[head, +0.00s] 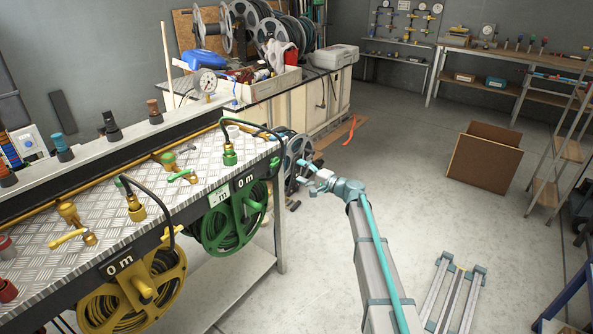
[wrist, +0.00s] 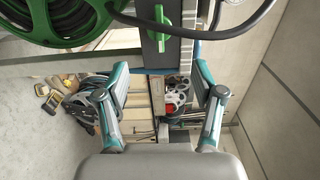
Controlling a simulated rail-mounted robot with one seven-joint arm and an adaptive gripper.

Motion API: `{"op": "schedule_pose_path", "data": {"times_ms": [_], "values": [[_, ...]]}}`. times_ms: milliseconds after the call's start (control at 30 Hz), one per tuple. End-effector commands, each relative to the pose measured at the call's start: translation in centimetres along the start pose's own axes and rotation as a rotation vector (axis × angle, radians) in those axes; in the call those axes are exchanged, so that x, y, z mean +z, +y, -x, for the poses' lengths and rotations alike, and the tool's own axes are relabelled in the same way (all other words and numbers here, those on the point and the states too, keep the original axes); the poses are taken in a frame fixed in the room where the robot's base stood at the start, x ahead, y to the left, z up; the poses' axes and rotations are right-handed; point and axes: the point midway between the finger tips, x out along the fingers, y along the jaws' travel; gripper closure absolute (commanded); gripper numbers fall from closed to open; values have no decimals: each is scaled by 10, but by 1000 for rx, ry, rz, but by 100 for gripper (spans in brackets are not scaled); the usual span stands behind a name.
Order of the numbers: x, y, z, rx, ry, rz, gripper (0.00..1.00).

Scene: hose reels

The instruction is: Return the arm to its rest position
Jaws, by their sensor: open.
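My gripper (head: 311,171) is in the head view, to the right of the metal bench's near corner, held in free air above the floor. In the wrist view my gripper (wrist: 160,100) has its two teal and grey fingers spread apart with nothing between them. The arm reaches up from the bottom of the head view, right of centre. The green hose reel (head: 233,218) hangs under the bench edge left of the gripper; it also shows at the top left of the wrist view (wrist: 60,18). I see no contact between gripper and reel.
The checkered metal bench (head: 120,204) carries hose fittings, with a yellow hose reel (head: 130,292) below. A cluttered cabinet (head: 310,104) stands behind. The floor between is mostly clear.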

Motion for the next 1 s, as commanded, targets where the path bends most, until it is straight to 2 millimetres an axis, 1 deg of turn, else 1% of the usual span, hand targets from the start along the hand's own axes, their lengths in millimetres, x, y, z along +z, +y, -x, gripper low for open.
{"op": "schedule_pose_path", "data": {"times_ms": [367,467,567,667,700,767,800,867,900,967,1000], "values": [[1,1,1,2,-7,-7,32],[7,10,2,44,-27,12,32],[26,29,12,135,-63,58,32],[56,77,36,278,-109,98,32],[68,98,47,336,-127,110,32],[87,131,65,424,-156,124,32],[99,153,78,481,-175,131,32],[117,184,99,565,-203,139,32],[130,203,114,619,-223,142,32],[149,232,137,700,-253,147,32],[163,250,154,753,-274,149,32]]}}
